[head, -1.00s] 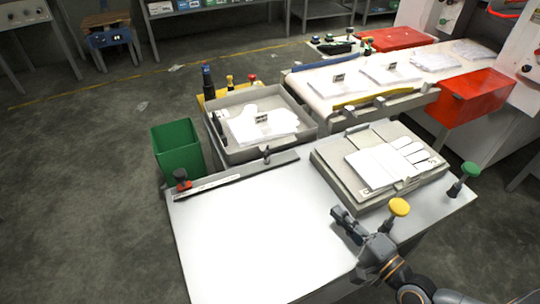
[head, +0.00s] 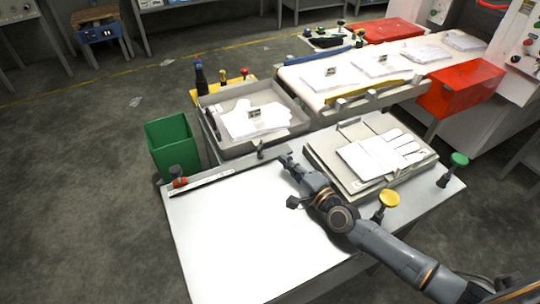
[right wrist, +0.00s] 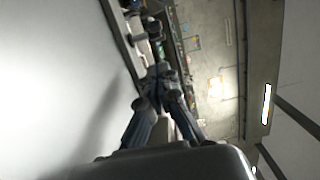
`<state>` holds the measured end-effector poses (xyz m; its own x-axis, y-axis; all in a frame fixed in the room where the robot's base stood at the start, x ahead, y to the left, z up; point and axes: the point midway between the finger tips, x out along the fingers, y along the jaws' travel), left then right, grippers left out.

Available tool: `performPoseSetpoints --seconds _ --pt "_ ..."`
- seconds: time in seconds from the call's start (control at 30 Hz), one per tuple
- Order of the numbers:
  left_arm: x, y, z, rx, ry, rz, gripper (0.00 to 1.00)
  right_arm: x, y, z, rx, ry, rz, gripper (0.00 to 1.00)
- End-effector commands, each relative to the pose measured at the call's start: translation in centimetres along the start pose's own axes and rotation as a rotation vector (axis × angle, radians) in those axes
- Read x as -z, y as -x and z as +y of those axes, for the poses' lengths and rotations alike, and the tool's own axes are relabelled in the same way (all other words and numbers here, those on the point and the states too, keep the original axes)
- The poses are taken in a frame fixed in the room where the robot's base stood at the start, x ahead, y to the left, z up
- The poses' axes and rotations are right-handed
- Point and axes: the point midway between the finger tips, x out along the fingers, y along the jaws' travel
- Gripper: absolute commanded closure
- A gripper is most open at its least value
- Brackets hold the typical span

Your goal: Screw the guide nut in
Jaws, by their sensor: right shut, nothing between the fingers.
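A guide bar (head: 225,175) lies along the back edge of the white-topped table. A small dark upright piece, which looks like the guide nut (head: 261,151), stands near the bar's right end. A red and black knob (head: 179,182) sits at its left end. My right gripper (head: 284,160) reaches over the table from the lower right, its tip just right of the dark piece and apparently apart from it. It is shut and empty. Its fingers also converge in the right wrist view (right wrist: 160,72). Whether the nut is threaded is too small to tell. My left gripper is out of view.
A plate with a white glove (head: 374,157) lies right of my gripper. Behind are a grey tray (head: 296,113) and a green bin (head: 173,147). The table's left part (head: 235,235) is clear.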

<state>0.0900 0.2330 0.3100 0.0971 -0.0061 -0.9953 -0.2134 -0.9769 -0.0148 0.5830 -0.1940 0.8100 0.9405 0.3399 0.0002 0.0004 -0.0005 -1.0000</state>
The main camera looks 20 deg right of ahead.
Motion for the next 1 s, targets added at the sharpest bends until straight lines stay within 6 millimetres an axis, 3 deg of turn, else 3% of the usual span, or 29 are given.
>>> performPoseSetpoints --seconds 0.1,0.3,0.8,1.0 --pt "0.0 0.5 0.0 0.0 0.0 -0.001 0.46 -0.7 -2.1 -0.3 0.0 -0.005 -0.002 1.0" --pt "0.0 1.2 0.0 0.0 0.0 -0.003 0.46 -2.4 -3.8 -0.1 0.0 -0.003 0.0 1.0" --pt "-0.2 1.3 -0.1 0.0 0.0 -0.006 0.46 -2.9 -4.2 0.0 -0.001 -0.001 0.001 1.0" --pt "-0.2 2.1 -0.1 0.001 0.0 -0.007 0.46 -3.2 -4.2 -0.2 -0.001 -0.006 0.028 1.0"
